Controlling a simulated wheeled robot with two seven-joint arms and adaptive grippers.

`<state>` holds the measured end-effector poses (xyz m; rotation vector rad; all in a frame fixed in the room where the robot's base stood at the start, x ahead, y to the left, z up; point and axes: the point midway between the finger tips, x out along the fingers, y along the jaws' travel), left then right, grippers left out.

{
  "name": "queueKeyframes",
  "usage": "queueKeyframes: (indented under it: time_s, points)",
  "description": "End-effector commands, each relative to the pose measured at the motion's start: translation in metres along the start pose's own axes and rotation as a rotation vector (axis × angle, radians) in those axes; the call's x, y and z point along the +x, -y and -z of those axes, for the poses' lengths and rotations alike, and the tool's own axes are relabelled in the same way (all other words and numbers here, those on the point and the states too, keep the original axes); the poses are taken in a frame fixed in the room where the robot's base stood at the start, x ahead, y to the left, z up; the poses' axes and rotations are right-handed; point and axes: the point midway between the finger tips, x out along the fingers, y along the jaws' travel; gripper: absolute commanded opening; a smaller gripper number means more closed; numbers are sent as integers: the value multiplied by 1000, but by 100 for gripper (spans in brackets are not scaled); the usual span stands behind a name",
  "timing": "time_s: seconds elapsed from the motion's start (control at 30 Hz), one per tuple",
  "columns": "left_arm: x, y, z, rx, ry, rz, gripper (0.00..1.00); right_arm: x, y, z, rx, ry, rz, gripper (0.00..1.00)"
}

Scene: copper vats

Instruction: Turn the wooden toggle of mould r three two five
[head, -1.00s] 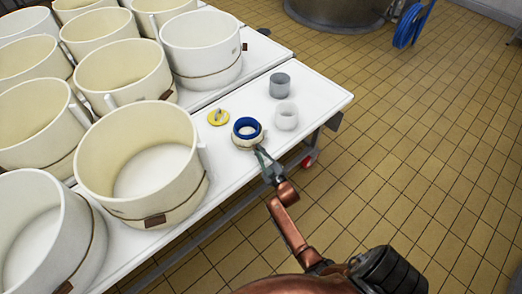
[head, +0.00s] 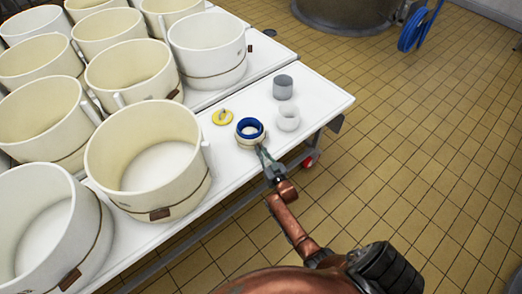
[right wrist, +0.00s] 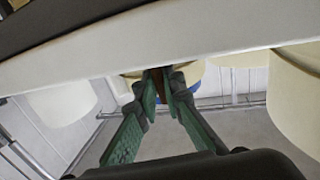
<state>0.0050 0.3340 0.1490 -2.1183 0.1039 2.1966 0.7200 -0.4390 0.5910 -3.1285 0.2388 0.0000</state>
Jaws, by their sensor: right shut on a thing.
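A small round cream mould with a blue inner ring (head: 246,139) stands on the white table. My right gripper (head: 261,149) reaches its near side from below in the head view. In the right wrist view, the fingers (right wrist: 161,80) are shut on a narrow brown wooden toggle (right wrist: 155,73). A bit of blue shows beside the fingertips there. The toggle is hidden in the head view. I cannot read any number on the mould. My left gripper is not in view.
Several large cream moulds (head: 178,185) with straps and brown toggles fill the left of the white table (head: 215,165). A yellow disc (head: 222,117), a grey cup (head: 283,87) and a white cup (head: 288,118) stand near the small mould.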

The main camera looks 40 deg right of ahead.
Motion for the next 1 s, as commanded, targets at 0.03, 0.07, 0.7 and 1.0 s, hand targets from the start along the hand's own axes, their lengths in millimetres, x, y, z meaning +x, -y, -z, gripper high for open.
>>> queueKeyframes:
  time_s: [0.03, 0.07, 0.7, 1.0]
  points:
    - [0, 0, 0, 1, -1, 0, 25, 0, 0, 1, 6, -1, 0, 0]
    - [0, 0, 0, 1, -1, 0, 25, 0, 0, 1, 8, -1, 0, 0]
    - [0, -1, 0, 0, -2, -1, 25, 0, 0, 0, 12, -1, 0, 16]
    - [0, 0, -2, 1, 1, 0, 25, -13, 0, -2, 11, 1, 0, 16]
